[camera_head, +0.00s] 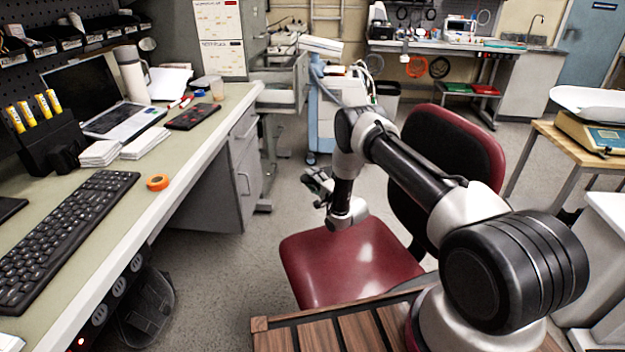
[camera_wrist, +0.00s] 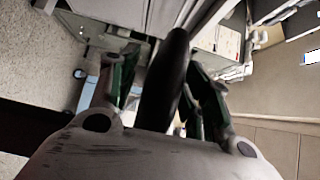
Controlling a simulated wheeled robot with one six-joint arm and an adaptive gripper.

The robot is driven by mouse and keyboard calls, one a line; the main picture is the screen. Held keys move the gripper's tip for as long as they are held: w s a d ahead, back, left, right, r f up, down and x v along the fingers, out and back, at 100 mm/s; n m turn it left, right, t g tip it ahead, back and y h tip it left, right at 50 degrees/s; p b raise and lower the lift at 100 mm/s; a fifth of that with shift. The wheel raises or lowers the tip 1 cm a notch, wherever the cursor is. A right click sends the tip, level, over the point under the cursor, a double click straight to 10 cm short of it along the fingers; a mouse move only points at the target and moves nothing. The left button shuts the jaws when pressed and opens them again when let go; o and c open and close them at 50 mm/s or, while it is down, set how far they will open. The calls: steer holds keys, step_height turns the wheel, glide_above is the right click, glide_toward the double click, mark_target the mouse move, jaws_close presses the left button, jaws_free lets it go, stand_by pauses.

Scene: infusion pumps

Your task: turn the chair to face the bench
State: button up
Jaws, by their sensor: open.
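The chair has a red seat (camera_head: 350,262) and an upright backrest (camera_head: 462,140) with a dark inner face and red rim. The backrest stands to the right of the seat, and the seat's open side points left and toward the camera. The bench (camera_head: 196,120) runs along the left, with floor between it and the seat. My gripper (camera_head: 318,184) is above the far left side of the seat, apart from the backrest. In the wrist view its fingers (camera_wrist: 163,85) are spread, with a dark rounded bar between them that I cannot identify. My arm hides part of the backrest.
A laptop (camera_head: 115,110), keyboard (camera_head: 62,235) and orange tape roll (camera_head: 157,182) lie on the bench. A wooden slatted surface (camera_head: 325,336) is close in front. A blue-white cart (camera_head: 335,110) stands behind. A wooden table (camera_head: 560,140) with a scale is at right.

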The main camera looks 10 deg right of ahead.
steer(key=shift+w+a, duration=0.15)
steer(key=shift+w, duration=0.15)
jaws_close()
steer(key=d+m+h, duration=0.2)
steer(key=d+h, duration=0.1)
steer(key=d, duration=0.1)
steer(key=w+d+m+t+h, duration=0.1)
steer(key=d+h, duration=0.1)
steer(key=d, duration=0.3)
steer(key=d+m+h, duration=0.2)
steer(key=d+h, duration=0.1)
steer(key=d, duration=0.2)
steer(key=shift+w+m+t+h, duration=0.3)
steer(key=shift+w, duration=0.05)
jaws_free()
steer(key=shift+s, duration=0.1)
